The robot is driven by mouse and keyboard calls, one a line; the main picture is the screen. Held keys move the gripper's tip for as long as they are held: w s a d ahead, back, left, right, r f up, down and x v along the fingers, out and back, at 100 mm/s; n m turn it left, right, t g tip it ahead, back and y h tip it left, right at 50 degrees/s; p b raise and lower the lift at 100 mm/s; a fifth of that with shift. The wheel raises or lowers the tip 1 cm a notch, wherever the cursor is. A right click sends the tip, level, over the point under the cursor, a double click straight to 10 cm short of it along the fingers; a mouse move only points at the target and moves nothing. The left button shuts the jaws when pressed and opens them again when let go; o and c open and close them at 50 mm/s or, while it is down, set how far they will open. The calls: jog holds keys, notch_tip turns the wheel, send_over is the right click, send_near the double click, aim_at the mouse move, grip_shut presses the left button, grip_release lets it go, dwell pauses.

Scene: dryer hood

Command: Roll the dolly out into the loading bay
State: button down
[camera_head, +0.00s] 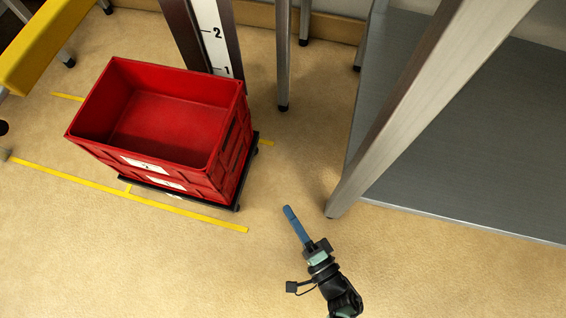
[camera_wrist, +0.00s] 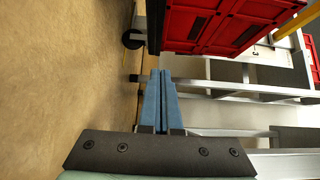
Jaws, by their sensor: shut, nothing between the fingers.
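The dolly (camera_head: 238,205) is a low black platform on casters, mostly hidden under a stack of red crates (camera_head: 118,65). The top crate is open and looks empty. The stack stands upright at the left, beside yellow floor lines. My gripper (camera_head: 289,210) has blue fingers, shut and empty, to the right of the dolly and apart from it. In the wrist view the shut fingers (camera_wrist: 158,78) point toward the red crate side (camera_wrist: 215,25). A dark caster (camera_wrist: 133,38) shows below the crate there.
Yellow tape (camera_head: 190,208) runs along the near side of the dolly. A metal table leg (camera_head: 345,190) and grey shelf (camera_head: 480,130) stand close right of my gripper. A numbered post (camera_head: 213,40) stands behind the crates. Tan floor in front is clear.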

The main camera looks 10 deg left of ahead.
aim_at(247, 168)
jog(key=shift+w+a+b, duration=0.25)
jog(key=shift+w+a, duration=0.85)
jog(key=shift+a, duration=0.65)
jog(key=shift+w+a+b, duration=0.3)
jog(key=shift+w+a, duration=0.8)
jog(key=shift+a, duration=0.6)
jog(key=shift+w+a+b, duration=0.25)
jog(key=shift+w+a, duration=0.85)
jog(key=shift+a, duration=0.65)
jog(key=shift+r, duration=0.1)
